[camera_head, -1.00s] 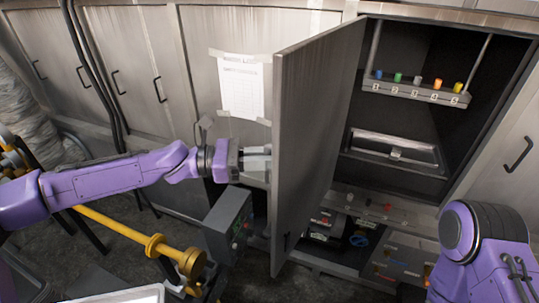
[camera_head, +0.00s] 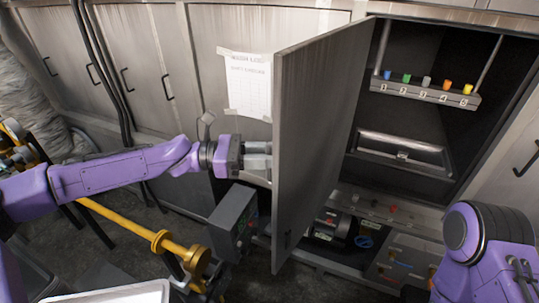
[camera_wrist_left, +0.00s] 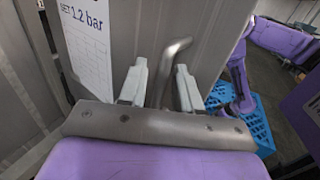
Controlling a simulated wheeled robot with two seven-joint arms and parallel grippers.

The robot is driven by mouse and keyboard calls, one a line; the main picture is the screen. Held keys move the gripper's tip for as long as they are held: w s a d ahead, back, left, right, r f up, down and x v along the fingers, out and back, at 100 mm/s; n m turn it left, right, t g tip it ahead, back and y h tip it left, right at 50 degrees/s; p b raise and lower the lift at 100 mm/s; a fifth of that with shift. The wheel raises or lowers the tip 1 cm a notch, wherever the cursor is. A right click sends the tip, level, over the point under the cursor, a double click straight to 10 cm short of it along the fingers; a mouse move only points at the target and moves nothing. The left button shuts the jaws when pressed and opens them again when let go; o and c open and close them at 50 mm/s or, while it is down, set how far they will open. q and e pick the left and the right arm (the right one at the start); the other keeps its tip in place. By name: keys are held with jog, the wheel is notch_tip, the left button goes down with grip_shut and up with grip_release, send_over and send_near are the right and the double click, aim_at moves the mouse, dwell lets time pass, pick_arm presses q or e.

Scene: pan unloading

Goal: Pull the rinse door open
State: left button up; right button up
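The grey cabinet door (camera_head: 315,130) stands swung out from an open cabinet, its edge toward me. My left gripper (camera_head: 268,160) is at the door's left face in the head view, its fingertips partly hidden by the door. In the left wrist view the two pale fingers (camera_wrist_left: 160,85) are spread apart, with a bent metal handle (camera_wrist_left: 168,62) between them. I cannot tell whether they touch it. A white sheet (camera_wrist_left: 85,30) reading "SET 1.2 bar" is on the panel beside them. My right arm shows at the lower right in the head view; its gripper is out of frame.
A grey control box (camera_head: 233,220) and a yellow pipe (camera_head: 125,222) stand below my left arm. A blue crate (camera_wrist_left: 250,120) shows in the left wrist view.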

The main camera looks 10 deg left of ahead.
pick_arm(q)
jog(key=s+a+b, duration=0.2)
jog(key=a, duration=0.7)
jog(key=shift+a, duration=0.4)
